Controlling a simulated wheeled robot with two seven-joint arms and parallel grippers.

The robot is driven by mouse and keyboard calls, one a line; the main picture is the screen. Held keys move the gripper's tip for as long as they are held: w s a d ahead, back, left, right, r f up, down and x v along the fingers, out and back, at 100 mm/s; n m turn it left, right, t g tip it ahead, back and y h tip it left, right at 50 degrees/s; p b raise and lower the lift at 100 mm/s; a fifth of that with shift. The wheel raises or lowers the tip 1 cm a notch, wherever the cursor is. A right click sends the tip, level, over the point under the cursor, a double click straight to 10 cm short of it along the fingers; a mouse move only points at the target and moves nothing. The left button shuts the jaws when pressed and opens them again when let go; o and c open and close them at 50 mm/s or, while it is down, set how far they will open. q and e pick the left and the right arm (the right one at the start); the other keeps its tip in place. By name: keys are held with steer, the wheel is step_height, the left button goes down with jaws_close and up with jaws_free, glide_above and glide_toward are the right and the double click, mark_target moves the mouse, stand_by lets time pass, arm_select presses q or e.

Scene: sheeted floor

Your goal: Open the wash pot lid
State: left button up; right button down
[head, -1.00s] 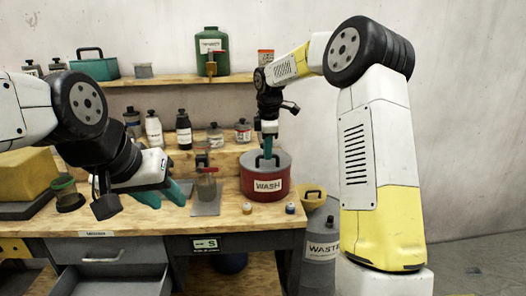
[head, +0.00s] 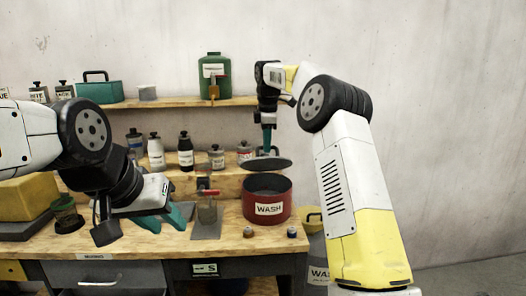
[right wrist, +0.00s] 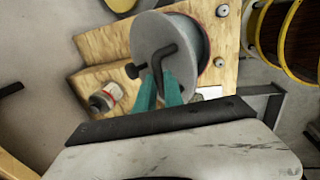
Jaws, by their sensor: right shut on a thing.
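The red wash pot (head: 280,209) stands on the wooden bench with its label facing me and its top open. Its dark grey lid (head: 284,163) hangs level above the pot, clear of the rim. My right gripper (head: 267,148) is above the lid, shut on its black handle. In the right wrist view the teal fingers (right wrist: 160,86) close on the bent handle (right wrist: 160,60) of the grey lid (right wrist: 143,34). My left gripper (head: 167,217) is over the front left of the bench, its teal fingers apart and empty.
Several bottles (head: 185,153) stand on the step behind. Two small caps (head: 248,232) sit at the bench's front edge. A waste bin (head: 316,247) stands to the right. A green jug (head: 213,75) is on the shelf.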

steer(key=shift+w+f, duration=0.1)
steer(key=shift+w, duration=0.3)
steer(key=c, duration=1.5)
jaws_free()
steer(key=shift+w, duration=0.1)
steer(key=shift+o, duration=0.2)
steer(key=shift+r, duration=0.2)
steer(key=v, duration=0.7)
steer(key=shift+r, duration=0.3)
